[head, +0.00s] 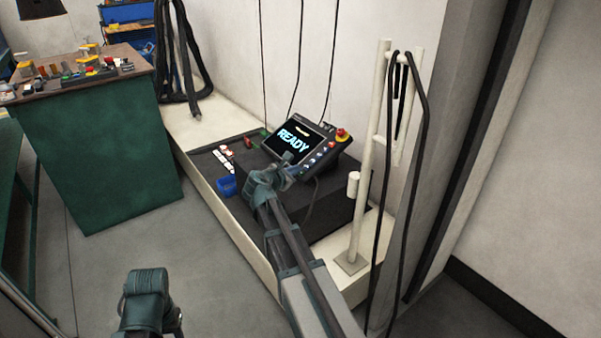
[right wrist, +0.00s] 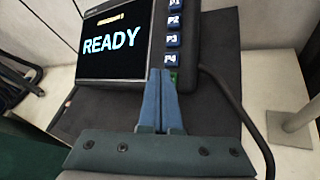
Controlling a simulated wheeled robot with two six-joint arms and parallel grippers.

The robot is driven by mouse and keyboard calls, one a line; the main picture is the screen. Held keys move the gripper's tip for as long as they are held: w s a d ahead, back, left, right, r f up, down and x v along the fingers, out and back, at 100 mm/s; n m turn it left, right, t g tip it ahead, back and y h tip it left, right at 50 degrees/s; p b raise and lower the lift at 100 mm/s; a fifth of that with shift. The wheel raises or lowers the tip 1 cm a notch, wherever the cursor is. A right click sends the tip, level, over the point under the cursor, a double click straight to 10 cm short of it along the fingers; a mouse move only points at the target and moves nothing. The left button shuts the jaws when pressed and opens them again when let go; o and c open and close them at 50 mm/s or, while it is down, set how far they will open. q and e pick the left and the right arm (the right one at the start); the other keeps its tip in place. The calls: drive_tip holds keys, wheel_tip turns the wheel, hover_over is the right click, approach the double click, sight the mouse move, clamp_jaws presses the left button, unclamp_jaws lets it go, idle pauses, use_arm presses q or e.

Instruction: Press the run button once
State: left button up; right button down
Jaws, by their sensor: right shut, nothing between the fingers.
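The control pendant (head: 322,157) leans on a dark box, its screen (head: 296,137) reading READY. Blue buttons marked P1 to P4 (right wrist: 172,40) run down the right of the screen in the right wrist view. A green button (right wrist: 174,76), probably the run button, shows just below P4, partly hidden behind my fingers. My right gripper (head: 289,159) is at the pendant's lower edge; in the right wrist view its shut, empty fingers (right wrist: 160,75) point at the pendant beside the green button. I cannot tell whether they touch it.
A red emergency stop (head: 342,134) sits at the pendant's upper right corner. A white post (head: 368,170) with hanging cables stands to the right. A green bench (head: 105,150) with small items is at the left.

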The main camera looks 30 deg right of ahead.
drive_tip(key=shift+d+f+b, duration=0.15)
drive_tip(key=shift+f+b, duration=0.2)
idle(0.3)
drive_tip(key=shift+r, duration=0.15)
drive_tip(key=shift+a+r+p, duration=0.35)
drive_tip(key=shift+r+p, duration=0.3)
drive_tip(key=shift+p, duration=0.15)
drive_tip(key=r+p, duration=0.1)
drive_tip(key=a+r+p, duration=0.1)
drive_tip(key=r+p, duration=0.1)
drive_tip(key=a+r+p, duration=0.1)
drive_tip(key=shift+s+a+r, duration=0.1)
drive_tip(key=shift+a+r, duration=0.05)
drive_tip(key=shift+r, duration=0.05)
idle(0.4)
idle(0.7)
